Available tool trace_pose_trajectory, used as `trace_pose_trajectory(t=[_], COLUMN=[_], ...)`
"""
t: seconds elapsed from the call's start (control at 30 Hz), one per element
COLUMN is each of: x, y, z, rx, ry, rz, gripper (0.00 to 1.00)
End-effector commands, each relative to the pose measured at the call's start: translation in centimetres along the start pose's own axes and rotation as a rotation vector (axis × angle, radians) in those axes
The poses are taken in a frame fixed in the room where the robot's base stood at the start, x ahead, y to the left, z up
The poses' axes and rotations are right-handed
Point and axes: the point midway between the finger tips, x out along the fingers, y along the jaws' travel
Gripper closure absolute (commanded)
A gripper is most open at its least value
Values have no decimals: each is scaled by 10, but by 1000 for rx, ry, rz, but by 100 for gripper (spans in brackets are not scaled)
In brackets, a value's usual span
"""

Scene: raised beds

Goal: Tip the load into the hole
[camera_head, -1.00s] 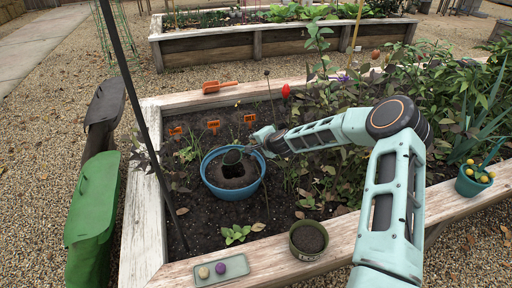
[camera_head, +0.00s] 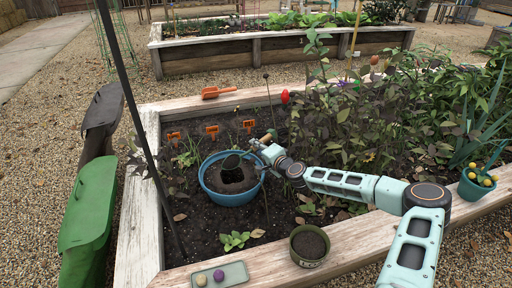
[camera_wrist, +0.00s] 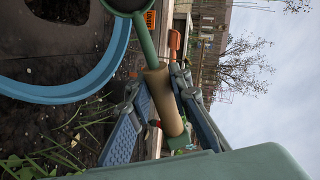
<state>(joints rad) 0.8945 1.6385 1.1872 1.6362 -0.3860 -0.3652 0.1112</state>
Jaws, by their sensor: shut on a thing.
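The hole (camera_head: 230,174) is a dark pit in the soil inside a round blue pot (camera_head: 232,199) set in the raised bed. My gripper (camera_head: 262,144) is at the pot's right rim, shut on the wooden handle of a green scoop (camera_wrist: 158,85). The scoop's dark head (camera_head: 232,160) hangs over the back part of the pot, near the hole, and looks tilted. In the wrist view the fingers (camera_wrist: 160,108) flank the handle and the pot rim (camera_wrist: 85,88) lies close by. Whether the scoop holds any load cannot be seen.
Orange labels (camera_head: 211,132) and an orange hand trowel (camera_head: 218,92) are behind the pot. Leafy plants (camera_head: 350,130) crowd the right.

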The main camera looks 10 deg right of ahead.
Motion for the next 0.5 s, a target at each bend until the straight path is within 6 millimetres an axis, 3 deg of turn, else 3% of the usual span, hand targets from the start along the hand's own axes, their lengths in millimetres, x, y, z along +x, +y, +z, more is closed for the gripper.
trace_pose_trajectory(t=[0.5], x=[0], y=[1], z=[2], rx=[3], ry=[-5], rz=[-157], gripper=[100])
